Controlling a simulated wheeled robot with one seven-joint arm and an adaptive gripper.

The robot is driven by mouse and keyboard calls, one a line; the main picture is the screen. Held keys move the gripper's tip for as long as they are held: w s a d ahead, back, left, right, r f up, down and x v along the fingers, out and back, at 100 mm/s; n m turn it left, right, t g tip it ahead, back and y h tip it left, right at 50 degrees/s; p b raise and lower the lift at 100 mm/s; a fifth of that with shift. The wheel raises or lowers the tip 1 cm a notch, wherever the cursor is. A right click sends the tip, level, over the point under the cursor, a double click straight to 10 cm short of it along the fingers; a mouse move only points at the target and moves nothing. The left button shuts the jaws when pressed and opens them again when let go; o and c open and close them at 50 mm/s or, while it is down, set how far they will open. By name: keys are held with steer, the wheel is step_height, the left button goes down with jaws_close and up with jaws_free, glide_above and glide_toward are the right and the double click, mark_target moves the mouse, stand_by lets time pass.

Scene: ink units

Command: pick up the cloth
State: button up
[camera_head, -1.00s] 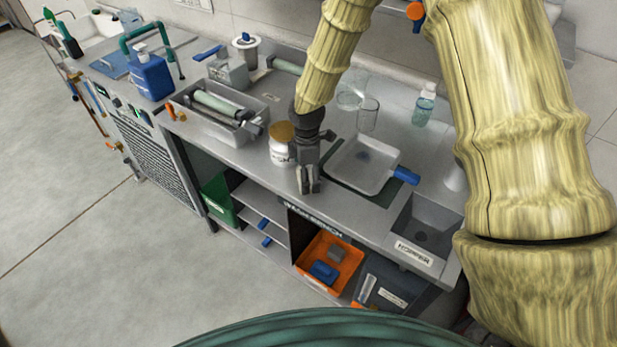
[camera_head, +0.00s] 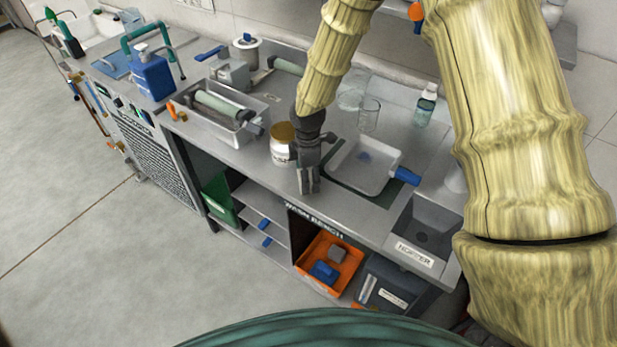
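No item shows clearly as a cloth. A folded-looking blue item (camera_head: 324,271) lies in the orange bin (camera_head: 352,262) on the shelf under the bench, next to a grey block (camera_head: 337,253). A small blue patch (camera_head: 364,156) shows in the white tray (camera_head: 352,180); I cannot tell what it is. My gripper (camera_head: 309,188) points down at the bench's front edge, between the white jar (camera_head: 279,153) and the white tray. Its fingers look close together, and I see nothing clearly held. The view is too small to tell whether they are shut.
The jar with its brown lid stands close left of my gripper. Glass beakers (camera_head: 369,115) and a clear bottle (camera_head: 425,106) stand behind the tray. A sink-like hopper (camera_head: 428,225) is at the right. A grey roller tray (camera_head: 205,122) and blue jug (camera_head: 153,78) are at the left.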

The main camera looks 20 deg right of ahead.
steer(key=shift+r, duration=0.4)
step_height(320, 180, up, 3)
steer(key=shift+f+b, duration=0.2)
steer(key=shift+b, duration=0.7)
steer(key=s+a+b, duration=0.2)
steer(key=s+a, duration=0.2)
steer(key=s, duration=0.3)
steer(key=s+a+r+b, duration=0.1)
steer(key=s+a+b, duration=0.1)
steer(key=s+a, duration=0.2)
steer(key=s, duration=0.2)
steer(key=shift+s+a+r, duration=0.15)
steer(key=shift+s+r, duration=0.1)
steer(key=shift+s, duration=0.15)
